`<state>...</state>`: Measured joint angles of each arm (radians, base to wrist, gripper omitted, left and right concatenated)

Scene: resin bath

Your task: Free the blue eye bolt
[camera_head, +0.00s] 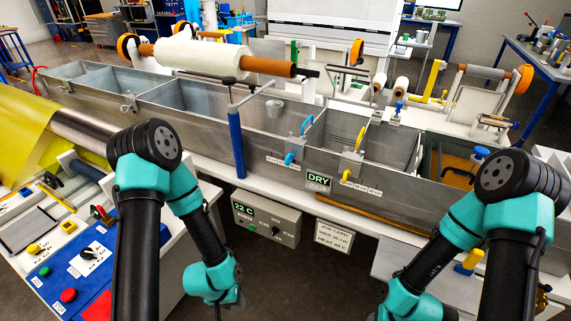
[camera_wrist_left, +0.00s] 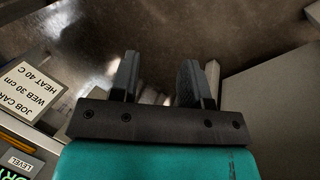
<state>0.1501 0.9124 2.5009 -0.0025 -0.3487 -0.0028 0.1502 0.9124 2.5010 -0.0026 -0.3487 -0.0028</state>
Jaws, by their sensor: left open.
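A small blue fitting (camera_head: 289,158), which looks like the blue eye bolt, sits on the front wall of the long metal bath (camera_head: 215,120). It is below a blue-handled divider (camera_head: 307,124). A similar yellow fitting (camera_head: 346,176) sits to its right, below a yellow-handled divider (camera_head: 360,137). My left gripper (camera_wrist_left: 158,78) is open and empty in the left wrist view, over the floor. In the head view my left wrist hangs low in front of the bath, well below the blue fitting. My right arm's wrist is at the lower right; its gripper is out of the picture.
A control box (camera_head: 267,220) reading 22 C and a job card (camera_head: 334,237) are below the bath front, close to my left wrist. A DRY sign (camera_head: 318,182) hangs on the front. A blue post (camera_head: 236,143) stands left of the blue fitting.

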